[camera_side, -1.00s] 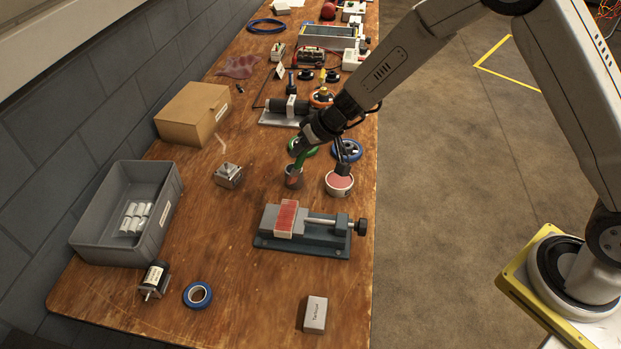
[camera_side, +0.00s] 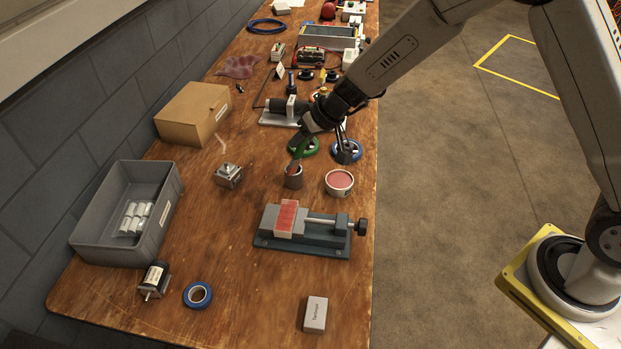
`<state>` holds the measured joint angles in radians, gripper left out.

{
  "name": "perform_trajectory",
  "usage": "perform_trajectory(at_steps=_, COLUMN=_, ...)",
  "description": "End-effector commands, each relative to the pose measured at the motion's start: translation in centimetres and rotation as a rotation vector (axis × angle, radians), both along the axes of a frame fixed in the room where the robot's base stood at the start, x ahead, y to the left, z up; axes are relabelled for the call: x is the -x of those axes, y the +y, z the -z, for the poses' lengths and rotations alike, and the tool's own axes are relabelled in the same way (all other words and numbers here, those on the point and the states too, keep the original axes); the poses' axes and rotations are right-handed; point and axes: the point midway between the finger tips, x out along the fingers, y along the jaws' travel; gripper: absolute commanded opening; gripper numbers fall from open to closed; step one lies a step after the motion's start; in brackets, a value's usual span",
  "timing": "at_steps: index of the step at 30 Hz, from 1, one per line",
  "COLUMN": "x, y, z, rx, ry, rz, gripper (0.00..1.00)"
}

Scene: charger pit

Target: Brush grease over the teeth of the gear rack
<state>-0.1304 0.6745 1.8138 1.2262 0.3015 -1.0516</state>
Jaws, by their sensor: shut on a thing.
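My gripper (camera_side: 304,138) is shut on a slim brush (camera_side: 297,157) with a greenish handle. The brush tilts down to the left, its lower end at the mouth of a small grey-brown cup (camera_side: 293,181); how deep it reaches cannot be told. A white tub of pink grease (camera_side: 339,182) stands right of the cup, apart from the brush. The gear rack (camera_side: 287,219) is clamped in a grey vise (camera_side: 266,240) nearer the camera. Its top is covered with pinkish-red; single teeth are too small to make out. My fingers are small and partly hidden.
Green (camera_side: 309,149) and blue (camera_side: 347,157) handwheels lie just behind the cup and tub. A white block (camera_side: 315,314) lies in front.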

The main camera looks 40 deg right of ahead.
Motion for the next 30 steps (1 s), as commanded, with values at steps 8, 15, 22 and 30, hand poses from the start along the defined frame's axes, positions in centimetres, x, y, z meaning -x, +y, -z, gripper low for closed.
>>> perform_trajectory(at_steps=8, x=-0.1, y=0.1, z=0.1, rx=0.0, ry=0.0, rz=0.0, gripper=0.0)
perform_trajectory(at_steps=15, x=-0.7, y=0.8, z=0.7, rx=-0.001, ry=0.001, rz=-0.001, gripper=0.0)
perform_trajectory(at_steps=22, x=-1.2, y=1.2, z=1.0, rx=0.0, ry=0.0, rz=0.0, gripper=0.0)
perform_trajectory(at_steps=30, x=-1.2, y=1.2, z=1.0, rx=0.0, ry=0.0, rz=-0.001, gripper=0.0)
